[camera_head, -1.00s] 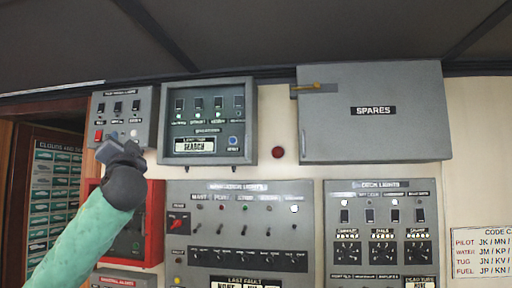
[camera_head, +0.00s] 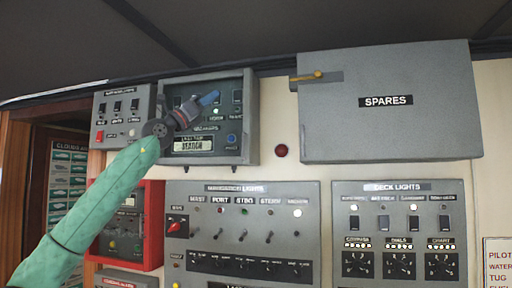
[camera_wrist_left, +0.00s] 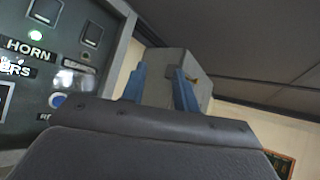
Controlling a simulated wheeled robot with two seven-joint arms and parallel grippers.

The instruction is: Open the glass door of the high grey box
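A high grey box (camera_head: 420,135) labelled SPARES hangs at upper right in the head view. Its front looks plain grey and closed; I cannot make out glass in it. A brass latch handle (camera_head: 308,77) lies level at its upper left corner. Left of it is a framed grey box (camera_head: 252,120) with switches inside; whether glass covers them I cannot tell. My left gripper (camera_head: 207,99) is in front of this framed box, left of the latch and apart from it. In the wrist view its blue fingers (camera_wrist_left: 160,88) are spread and empty, with the SPARES box (camera_wrist_left: 160,60) beyond. My right gripper is not in view.
Switch panels for navigation lights (camera_head: 312,225) and deck lights (camera_head: 400,215) sit below. A red box (camera_head: 153,225) is at lower left. A red round lamp (camera_head: 281,150) is on the wall between the upper boxes. The dark ceiling is close above.

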